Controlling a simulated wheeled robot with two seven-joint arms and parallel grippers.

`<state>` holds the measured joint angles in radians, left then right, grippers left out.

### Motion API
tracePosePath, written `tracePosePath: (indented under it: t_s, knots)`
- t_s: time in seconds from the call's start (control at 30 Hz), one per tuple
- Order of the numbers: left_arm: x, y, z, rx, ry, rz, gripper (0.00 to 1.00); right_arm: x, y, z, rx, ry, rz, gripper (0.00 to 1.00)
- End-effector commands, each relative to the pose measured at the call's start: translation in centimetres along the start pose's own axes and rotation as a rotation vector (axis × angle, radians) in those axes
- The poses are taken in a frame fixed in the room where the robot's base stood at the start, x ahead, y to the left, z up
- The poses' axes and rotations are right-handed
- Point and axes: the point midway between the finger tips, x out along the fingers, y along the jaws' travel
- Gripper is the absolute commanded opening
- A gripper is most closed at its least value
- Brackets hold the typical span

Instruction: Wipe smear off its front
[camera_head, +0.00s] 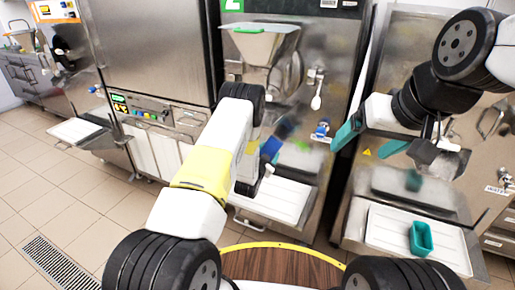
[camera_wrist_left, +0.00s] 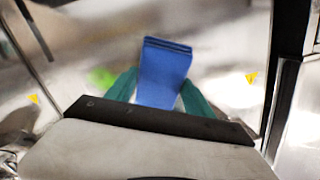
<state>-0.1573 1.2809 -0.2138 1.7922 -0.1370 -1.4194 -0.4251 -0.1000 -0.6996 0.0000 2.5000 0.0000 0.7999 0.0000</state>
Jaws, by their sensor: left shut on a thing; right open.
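The middle batch freezer (camera_head: 335,55) has a shiny steel front with a green label. My left gripper (camera_head: 269,154) is in front of it, largely hidden by my own arm. In the left wrist view, the teal fingers of my left gripper (camera_wrist_left: 157,98) are shut on a blue cloth-like piece (camera_wrist_left: 164,72), held facing the steel. A blurred green patch (camera_wrist_left: 102,77) shows on the steel left of it; I cannot tell whether it is smear or reflection. My right gripper (camera_head: 368,142) is open and empty, before the right-hand machine.
A hopper (camera_head: 262,42) and a white-handled spigot (camera_head: 317,90) project from the middle freezer; a white tray (camera_head: 270,198) lies below. The right machine's tray (camera_head: 385,232) holds a teal container (camera_head: 421,238). Tiled floor (camera_head: 50,190) is clear at left.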

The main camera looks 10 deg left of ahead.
Motion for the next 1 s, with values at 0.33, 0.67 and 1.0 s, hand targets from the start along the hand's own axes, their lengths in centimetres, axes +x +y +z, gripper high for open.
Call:
tracePosePath:
  t_s: [0.33,0.67,1.0]
  knots:
    - [-1.0,4.9,-2.2,0.009,0.25,0.046,0.21,0.0,0.0,0.0,0.0,0.0,0.0,0.83]
    - [1.6,5.1,-2.6,0.01,0.257,0.047,0.21,0.0,0.0,0.0,0.0,0.0,0.0,0.83]
    - [4.3,5.2,-2.9,0.009,0.255,0.047,0.21,0.0,0.0,0.0,0.0,0.0,0.0,0.83]
